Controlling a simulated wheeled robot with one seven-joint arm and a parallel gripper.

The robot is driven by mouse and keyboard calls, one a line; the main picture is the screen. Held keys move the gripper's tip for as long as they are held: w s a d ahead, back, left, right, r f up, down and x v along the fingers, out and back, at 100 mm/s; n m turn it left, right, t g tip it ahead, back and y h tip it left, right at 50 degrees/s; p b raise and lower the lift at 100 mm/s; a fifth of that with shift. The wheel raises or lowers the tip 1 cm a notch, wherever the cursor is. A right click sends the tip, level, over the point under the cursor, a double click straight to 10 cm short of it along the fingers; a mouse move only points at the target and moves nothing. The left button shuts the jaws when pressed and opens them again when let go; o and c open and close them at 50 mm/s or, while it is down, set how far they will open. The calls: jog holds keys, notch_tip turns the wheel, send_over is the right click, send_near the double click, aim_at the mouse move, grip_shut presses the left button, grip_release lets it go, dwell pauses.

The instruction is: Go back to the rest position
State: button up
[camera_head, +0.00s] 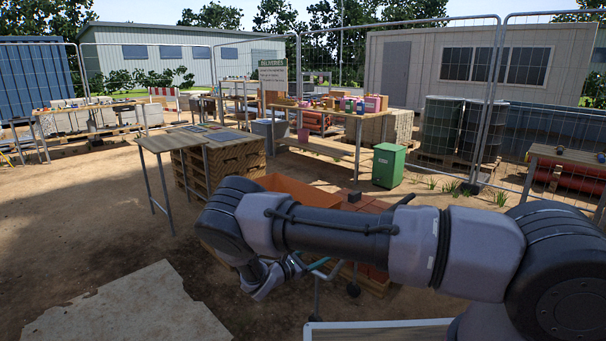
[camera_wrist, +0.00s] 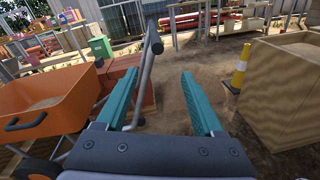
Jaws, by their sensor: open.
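My gripper (camera_wrist: 160,105) shows in the wrist view with its two teal fingers spread wide apart. It is open and nothing is between the fingers. In the head view my arm stretches across the lower right and bends down toward the left, and its far end is partly hidden behind the arm links. A grey metal tube (camera_wrist: 147,68) stands just beyond the left finger in the wrist view. I cannot tell whether it touches the finger.
An orange wheelbarrow tub (camera_wrist: 45,105) is close on the left; it also shows behind my arm in the head view (camera_head: 298,188). A large wooden box (camera_wrist: 285,95) and a yellow cone (camera_wrist: 240,70) stand right. A green bin (camera_head: 388,165) stands farther back.

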jog(key=s+d+r+m+g+y, duration=0.2)
jog(key=d+r+m+g+y, duration=0.25)
jog(key=r, duration=0.55)
jog(key=s+d+r+m+g+y, duration=0.1)
jog(key=s+d+r+m+g, duration=0.2)
jog(key=d+r+m, duration=0.5)
jog(key=s+d+r+m+g+y, duration=0.25)
jog(key=r+m+g, duration=0.2)
jog(key=r, duration=0.85)
jog(key=s+d+r+m+t+y, duration=0.2)
jog(key=s+r+m+t+y, duration=0.1)
jog(key=s+r, duration=0.6)
jog(key=s+d+r+m+t+y, duration=0.3)
jog(key=s+r+m, duration=0.4)
jog(key=s+r, duration=0.3)
jog(key=shift+s+r+t+y, duration=0.3)
jog(key=shift+s+t+y, duration=0.4)
jog(key=shift+s+t, duration=0.3)
jog(key=shift+c, duration=0.3)
